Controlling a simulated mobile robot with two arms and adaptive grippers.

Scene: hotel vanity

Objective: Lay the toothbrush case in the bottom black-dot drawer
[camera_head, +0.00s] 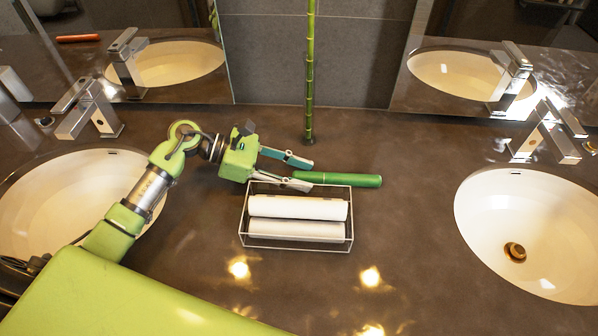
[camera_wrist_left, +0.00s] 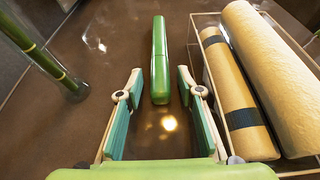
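The toothbrush case looks like a slim green cylinder (camera_head: 345,180) lying on the counter behind the wire basket. It also shows in the left wrist view (camera_wrist_left: 160,60), pointing away from the gripper. My left gripper (camera_head: 311,175) is open and empty. In the left wrist view its two fingers (camera_wrist_left: 159,74) stand on either side of the near part of the case, with a gap on both sides. I cannot tell the exact height of the fingertips above the counter. The black-dot drawer is not in view, nor is my right gripper.
A wire basket (camera_head: 246,228) with white rolls stands right in front of the case, close to the lower finger. A green bamboo stalk (camera_head: 309,80) rises behind. Sinks lie left (camera_head: 30,225) and right (camera_head: 490,205). The counter right of the case is clear.

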